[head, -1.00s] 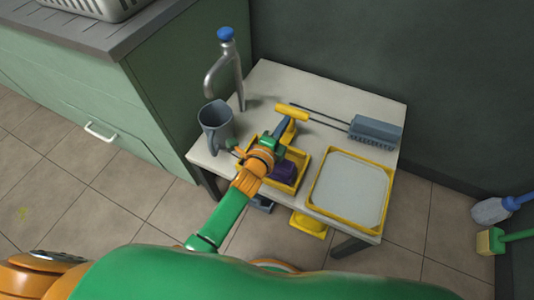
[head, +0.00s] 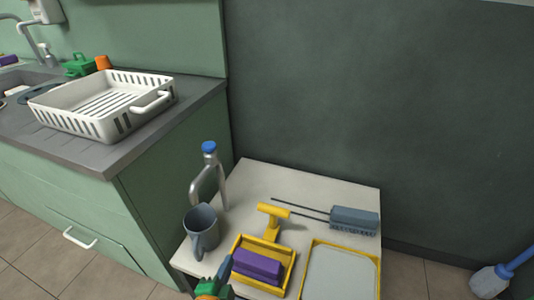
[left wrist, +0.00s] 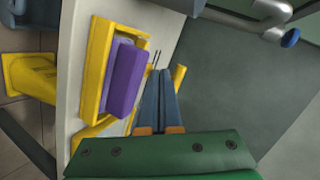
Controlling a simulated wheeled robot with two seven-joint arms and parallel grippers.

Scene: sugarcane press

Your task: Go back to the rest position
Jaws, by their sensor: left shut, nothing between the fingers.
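My left gripper (head: 224,270) shows at the bottom edge of the head view, in front of the yellow tray. Its blue-grey fingers (left wrist: 159,88) lie together in the left wrist view, with nothing between them. Most of my left arm is out of the head view. The yellow tray (head: 289,276) holds a purple block (head: 257,266); in the left wrist view the block (left wrist: 127,78) is beside the fingers, apart from them. My right gripper is in neither view.
The small table (head: 318,189) carries a grey jug (head: 201,230), a blue-topped metal tap (head: 208,172), a grey brush (head: 354,220), a yellow T-handle (head: 272,218) and a yellow-framed tray (head: 340,274). A counter (head: 150,141) with a white basket (head: 98,108) is left.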

